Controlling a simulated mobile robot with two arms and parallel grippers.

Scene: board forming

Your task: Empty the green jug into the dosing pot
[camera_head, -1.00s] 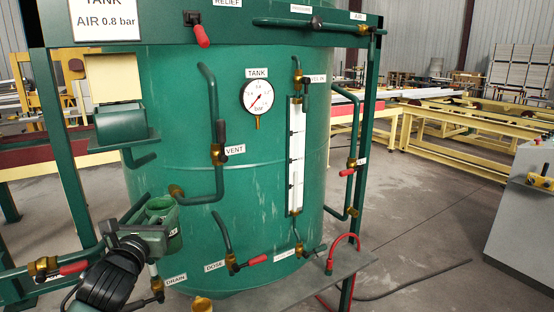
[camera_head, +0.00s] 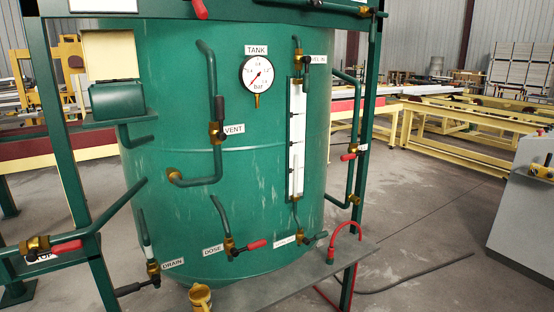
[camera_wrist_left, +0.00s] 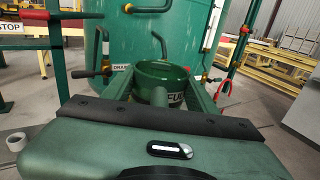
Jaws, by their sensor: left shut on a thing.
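The green jug (camera_wrist_left: 165,74) is in the left wrist view, its open round rim showing and a partly hidden white label on its side. Its contents cannot be made out. My left gripper (camera_wrist_left: 158,94) is shut on the jug, a finger on either side. Neither jug nor gripper shows in the head view. No vessel is labelled as the dosing pot. A green vessel (camera_head: 117,99) sits on a bracket at the upper left. My right gripper is not in view.
The large green tank (camera_head: 255,150) fills the middle, with pipes, a gauge (camera_head: 258,72) and red-handled valves standing out from it. A grey shelf (camera_head: 290,280) juts out below. A red-handled valve (camera_head: 38,245) is at left. Open floor lies to the right.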

